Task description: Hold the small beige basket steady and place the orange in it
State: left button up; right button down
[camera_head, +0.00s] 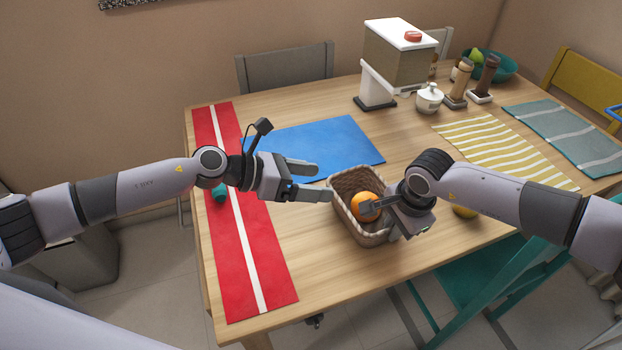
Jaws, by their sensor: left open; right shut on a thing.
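The small beige woven basket (370,239) stands upright on the wooden table near its front edge. The orange (362,204) shows within the basket's opening. My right gripper (371,208) reaches over the basket's right side and is shut on the orange. I cannot tell whether the orange touches the basket floor. My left gripper (324,181) is open and empty, with its fingers pointing right. Its nearer fingertip is at the basket's left rim; I cannot tell if it touches. My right gripper and wrist hide part of the basket's right side.
A red striped runner (268,262) and a blue mat (345,142) lie left of and behind the basket. A yellow thing (464,212) is partly hidden under my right arm. A teal thing (219,192) lies on the runner. A dispenser (396,56) stands at the back.

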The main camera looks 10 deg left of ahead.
jog(key=c, duration=1.1)
grip_release()
